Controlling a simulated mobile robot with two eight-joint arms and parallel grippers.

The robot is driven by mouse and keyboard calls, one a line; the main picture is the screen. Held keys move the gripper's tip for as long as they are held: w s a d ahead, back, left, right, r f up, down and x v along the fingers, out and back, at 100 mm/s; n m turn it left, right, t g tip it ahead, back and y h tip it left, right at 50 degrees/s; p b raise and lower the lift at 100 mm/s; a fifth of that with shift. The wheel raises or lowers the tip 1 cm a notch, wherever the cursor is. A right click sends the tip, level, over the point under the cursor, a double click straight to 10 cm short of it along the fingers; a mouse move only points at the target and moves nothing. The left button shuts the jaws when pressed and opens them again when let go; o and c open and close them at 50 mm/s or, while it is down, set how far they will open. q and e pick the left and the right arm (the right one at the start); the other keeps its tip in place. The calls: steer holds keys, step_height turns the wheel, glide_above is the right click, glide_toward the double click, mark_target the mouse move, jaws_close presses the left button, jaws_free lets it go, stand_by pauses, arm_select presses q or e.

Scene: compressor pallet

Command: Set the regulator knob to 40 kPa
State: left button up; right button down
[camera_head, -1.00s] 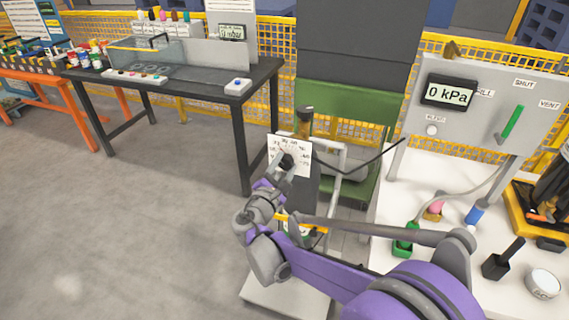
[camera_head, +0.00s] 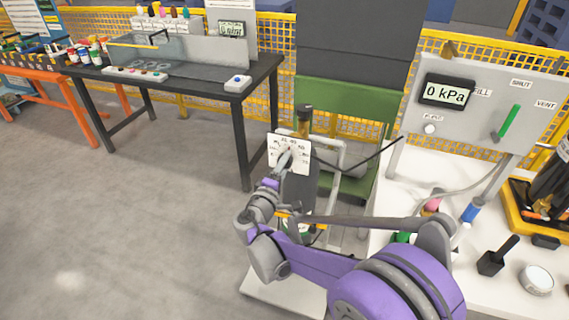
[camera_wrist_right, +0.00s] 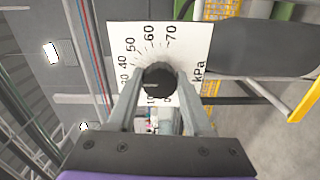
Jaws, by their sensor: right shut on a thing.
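The regulator's white dial card (camera_head: 303,159) stands upright on the pallet unit in the head view, with the knob largely hidden behind my right gripper (camera_head: 285,158). In the right wrist view the dial card (camera_wrist_right: 192,48) carries black numbers around the round black knob (camera_wrist_right: 158,77) and the word kPa at its right. My right gripper (camera_wrist_right: 158,86) is shut on the knob, one finger on each side. A thin pale line on the knob points left, toward the low-to-middle numbers; the exact value is unclear. My left gripper is out of view.
The grey panel's display (camera_head: 447,92) reads 0 kPa, beside a green lever (camera_head: 507,122). A white table (camera_head: 460,285) stands at the right, and a dark workbench (camera_head: 190,75) at the left. A dark hose runs right from the dial. The grey floor at left is clear.

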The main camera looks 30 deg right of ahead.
steer(key=shift+m, duration=0.9)
steer(key=shift+f, duration=0.1)
steer(key=shift+c, duration=1.5)
jaws_free()
steer(key=shift+s+a, duration=0.1)
steer(key=v, duration=1)
steer(key=shift+s+a, duration=0.15)
steer(key=shift+s, duration=0.1)
